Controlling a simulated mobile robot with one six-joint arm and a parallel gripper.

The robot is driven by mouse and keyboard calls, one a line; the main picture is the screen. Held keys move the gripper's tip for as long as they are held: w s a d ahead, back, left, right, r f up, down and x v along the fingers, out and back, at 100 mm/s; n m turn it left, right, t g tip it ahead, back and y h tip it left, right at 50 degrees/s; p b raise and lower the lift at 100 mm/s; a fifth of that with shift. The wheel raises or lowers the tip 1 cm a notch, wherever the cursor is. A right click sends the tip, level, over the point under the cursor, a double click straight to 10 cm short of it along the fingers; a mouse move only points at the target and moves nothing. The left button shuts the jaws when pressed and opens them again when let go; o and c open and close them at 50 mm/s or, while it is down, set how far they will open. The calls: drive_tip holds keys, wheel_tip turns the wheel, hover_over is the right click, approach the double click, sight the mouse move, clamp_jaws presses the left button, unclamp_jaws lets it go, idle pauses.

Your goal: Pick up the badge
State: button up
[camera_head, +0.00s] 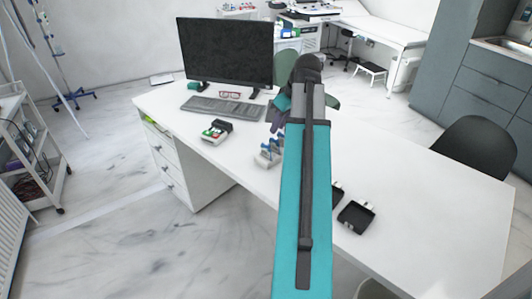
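Two flat black square pieces with small pale tabs lie on the right-middle of the white desk (430,190). The nearer black piece (356,216) is in full view. The other black piece (337,193) is partly hidden behind my teal arm. They may be badges, but I cannot tell for sure. My gripper (275,114) is beyond the arm's far end, over the desk, and mostly hidden by it. It is far to the upper left of the black pieces. Its fingers are too small and covered to tell whether they are open.
A monitor (226,50), keyboard (223,107) and red glasses (229,95) are at the desk's back left. A small device with red and green parts (216,132) and a blue-grey holder (269,152) stand nearer. A dark chair (478,147) is at the right. The desk's right part is clear.

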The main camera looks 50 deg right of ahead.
sight(267, 144)
idle(0.3)
drive_tip(key=shift+p+x, duration=0.3)
drive_tip(key=shift+x, duration=4.05)
drive_tip(key=shift+a+p+x, duration=0.2)
drive_tip(key=shift+p+x, duration=0.3)
drive_tip(key=shift+x, duration=2.05)
drive_tip(key=shift+w, duration=0.15)
clamp_jaws()
